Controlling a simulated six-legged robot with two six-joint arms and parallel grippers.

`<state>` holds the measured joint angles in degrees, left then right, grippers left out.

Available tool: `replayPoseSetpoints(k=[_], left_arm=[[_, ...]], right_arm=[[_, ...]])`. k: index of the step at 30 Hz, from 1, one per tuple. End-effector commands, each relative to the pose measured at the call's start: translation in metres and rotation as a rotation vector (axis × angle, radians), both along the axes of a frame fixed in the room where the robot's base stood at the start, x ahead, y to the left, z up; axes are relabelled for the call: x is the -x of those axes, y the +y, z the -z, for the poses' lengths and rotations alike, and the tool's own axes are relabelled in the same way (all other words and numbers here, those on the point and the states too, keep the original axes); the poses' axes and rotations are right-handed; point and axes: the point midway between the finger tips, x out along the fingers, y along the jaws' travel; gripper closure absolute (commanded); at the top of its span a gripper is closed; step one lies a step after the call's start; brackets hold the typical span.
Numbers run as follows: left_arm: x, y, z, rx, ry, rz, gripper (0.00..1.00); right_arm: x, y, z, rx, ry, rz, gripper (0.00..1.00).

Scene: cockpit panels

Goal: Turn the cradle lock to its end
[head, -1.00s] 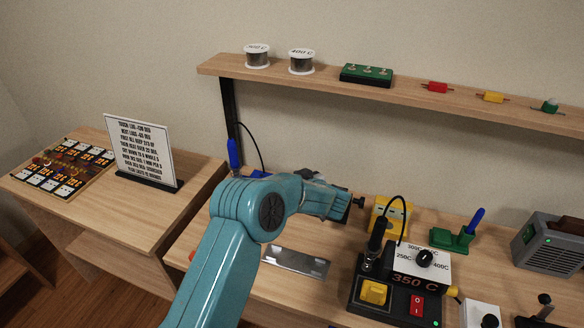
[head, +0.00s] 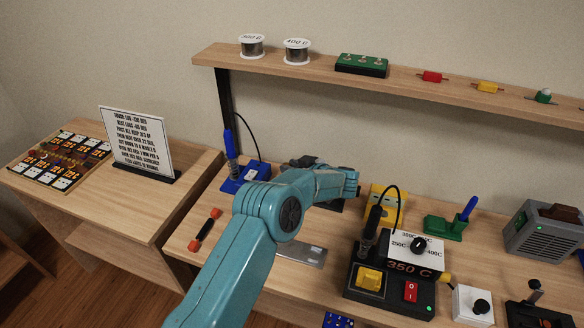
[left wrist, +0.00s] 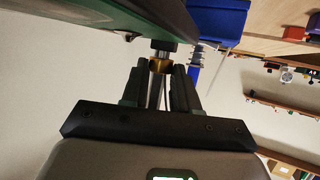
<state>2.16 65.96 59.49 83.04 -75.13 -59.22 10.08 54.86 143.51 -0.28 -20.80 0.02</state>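My left gripper (left wrist: 160,72) shows in the left wrist view with its two dark fingers apart. A metal post with a brass-coloured collar (left wrist: 158,65) stands between the fingertips, under a dark rounded body (left wrist: 90,25) with a green edge. I cannot tell whether the fingers press on the collar, or whether this post is the cradle lock. In the head view my teal left arm hides the gripper's tips and most of what they are at. My right gripper is in neither view.
A blue stand with a blue-handled iron (head: 231,150) is left of my arm. A soldering station (head: 390,285), a yellow device (head: 386,203) and a green holder (head: 447,227) are to the right. A shelf (head: 400,80) runs along the wall. A red-ended tool (head: 206,228) lies at front left.

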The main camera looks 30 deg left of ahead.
Motion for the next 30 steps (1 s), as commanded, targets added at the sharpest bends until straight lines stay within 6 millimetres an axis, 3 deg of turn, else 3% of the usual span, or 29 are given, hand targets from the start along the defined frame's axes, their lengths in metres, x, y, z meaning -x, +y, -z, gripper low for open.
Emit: replayPoseSetpoints(k=[1,2,3,12,24,30], left_arm=[[0.0,0.002,-0.001,-0.001,-0.003,-0.001,0.58],[0.0,0.002,-0.001,-0.001,-0.003,-0.002,0.48],[0.0,0.001,-0.001,-0.001,-0.003,-0.001,0.46],[0.0,-0.002,-0.002,-0.001,-0.002,0.001,0.46],[0.015,-0.058,-0.025,0.0,-0.003,0.001,0.46],[0.018,-0.066,-0.029,0.0,-0.002,-0.001,0.46]], right_arm=[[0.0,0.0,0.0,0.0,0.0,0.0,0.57],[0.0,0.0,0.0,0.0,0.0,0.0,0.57],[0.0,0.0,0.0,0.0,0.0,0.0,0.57],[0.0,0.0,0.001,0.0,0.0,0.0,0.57],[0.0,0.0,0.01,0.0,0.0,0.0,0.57],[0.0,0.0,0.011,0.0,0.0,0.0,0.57]])
